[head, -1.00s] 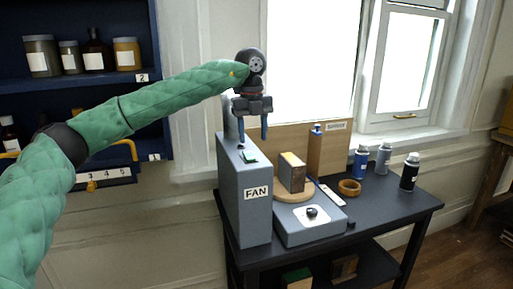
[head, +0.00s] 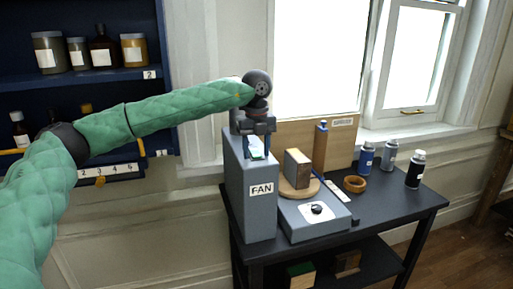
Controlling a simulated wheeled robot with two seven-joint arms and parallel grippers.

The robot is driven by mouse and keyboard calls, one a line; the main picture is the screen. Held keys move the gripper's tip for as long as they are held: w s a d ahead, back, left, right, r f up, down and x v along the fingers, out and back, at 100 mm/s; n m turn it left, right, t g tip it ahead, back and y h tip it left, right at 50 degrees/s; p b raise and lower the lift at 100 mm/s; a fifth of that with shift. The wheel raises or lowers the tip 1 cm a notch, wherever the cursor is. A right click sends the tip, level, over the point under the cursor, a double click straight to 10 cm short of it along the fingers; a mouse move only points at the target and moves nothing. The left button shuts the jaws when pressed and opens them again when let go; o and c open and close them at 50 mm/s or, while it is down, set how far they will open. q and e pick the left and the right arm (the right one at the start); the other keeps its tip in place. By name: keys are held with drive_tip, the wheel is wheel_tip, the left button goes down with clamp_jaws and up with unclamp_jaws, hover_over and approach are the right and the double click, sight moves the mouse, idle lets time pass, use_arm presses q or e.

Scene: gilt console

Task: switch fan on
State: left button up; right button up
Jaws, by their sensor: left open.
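The grey box labelled FAN (head: 262,205) stands upright at the left end of the dark table. My right gripper is not in view.
On the dark table (head: 400,206), a grey unit with a black knob (head: 317,209) stands beside the box. A round wooden board with a block (head: 297,168), a wooden ring (head: 354,184) and several spray cans (head: 415,170) stand further right. Blue shelves with jars are at left.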

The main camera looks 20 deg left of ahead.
use_arm(q)
drive_tip(key=shift+s, duration=0.1)
drive_tip(key=shift+c, duration=1.1)
drive_tip(key=c, duration=0.8)
drive_tip(key=shift+g, duration=0.3)
drive_tip(key=shift+o, duration=0.3)
drive_tip(key=shift+w+a+r+g+h, duration=0.15)
drive_tip(key=shift+w+g+h, duration=0.15)
drive_tip(key=shift+g+h, duration=0.45)
drive_tip(key=shift+w+a+g+h+p, duration=0.15)
drive_tip(key=shift+g+h+p, duration=0.35)
drive_tip(key=shift+g, duration=0.35)
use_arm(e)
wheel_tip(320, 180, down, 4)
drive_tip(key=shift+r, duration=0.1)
